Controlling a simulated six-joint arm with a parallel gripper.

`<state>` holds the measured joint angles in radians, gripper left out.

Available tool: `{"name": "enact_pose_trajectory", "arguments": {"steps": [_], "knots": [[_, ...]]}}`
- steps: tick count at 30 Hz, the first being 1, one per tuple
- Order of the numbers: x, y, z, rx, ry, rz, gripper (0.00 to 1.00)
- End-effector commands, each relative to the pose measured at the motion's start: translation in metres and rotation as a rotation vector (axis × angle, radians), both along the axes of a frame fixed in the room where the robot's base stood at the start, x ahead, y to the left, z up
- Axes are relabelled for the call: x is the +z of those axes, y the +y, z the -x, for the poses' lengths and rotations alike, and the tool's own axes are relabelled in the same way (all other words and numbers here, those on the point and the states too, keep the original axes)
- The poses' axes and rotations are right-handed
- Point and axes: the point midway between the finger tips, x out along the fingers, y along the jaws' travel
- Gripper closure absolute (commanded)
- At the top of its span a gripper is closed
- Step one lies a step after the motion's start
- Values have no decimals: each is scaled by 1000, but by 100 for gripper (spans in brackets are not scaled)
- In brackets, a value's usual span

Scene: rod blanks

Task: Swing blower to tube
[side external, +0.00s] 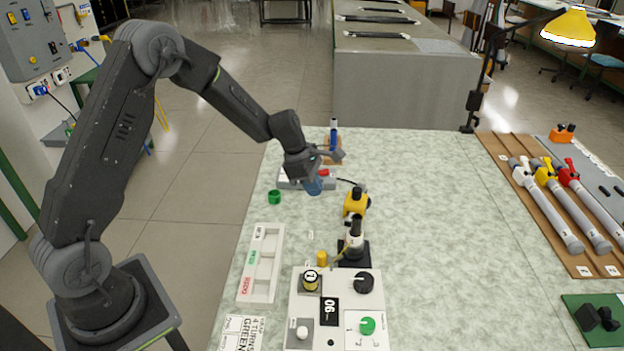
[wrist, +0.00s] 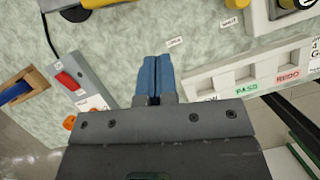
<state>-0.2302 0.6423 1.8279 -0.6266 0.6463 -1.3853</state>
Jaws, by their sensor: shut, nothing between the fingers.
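A yellow tool that looks like the blower (side external: 355,203) stands near the middle of the table, with a black cable running towards a grey box with a red switch (side external: 323,173). Its yellow edge also shows at the top of the wrist view (wrist: 98,3). Just in front of it an upright pale and black piece (side external: 355,238) stands on a black base; I cannot tell if this is the tube. My gripper (side external: 314,187) is left of the blower, apart from it, above the table. Its blue fingers (wrist: 152,75) are shut and empty.
A control panel (side external: 310,337) with knobs and a display is at the front. A labelled white tray (side external: 262,262) lies left of it. A green ring (side external: 274,197) and a blue-handled tool (side external: 333,133) are near the grey box. Handled rods (side external: 550,205) lie right; the table between is clear.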

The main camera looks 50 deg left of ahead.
Motion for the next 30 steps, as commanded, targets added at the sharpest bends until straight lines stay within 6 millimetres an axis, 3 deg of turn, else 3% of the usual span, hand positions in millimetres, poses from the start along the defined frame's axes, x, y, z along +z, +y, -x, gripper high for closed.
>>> {"name": "enact_pose_trajectory", "arguments": {"steps": [3, 9, 18, 30], "knots": [[-26, -10, -4, -2, 5, 2, 100], [-57, -24, -14, -4, 0, -1, 100], [-55, -51, -31, -1, 1, -2, 100], [-54, -54, -32, -1, 0, -2, 100]]}}
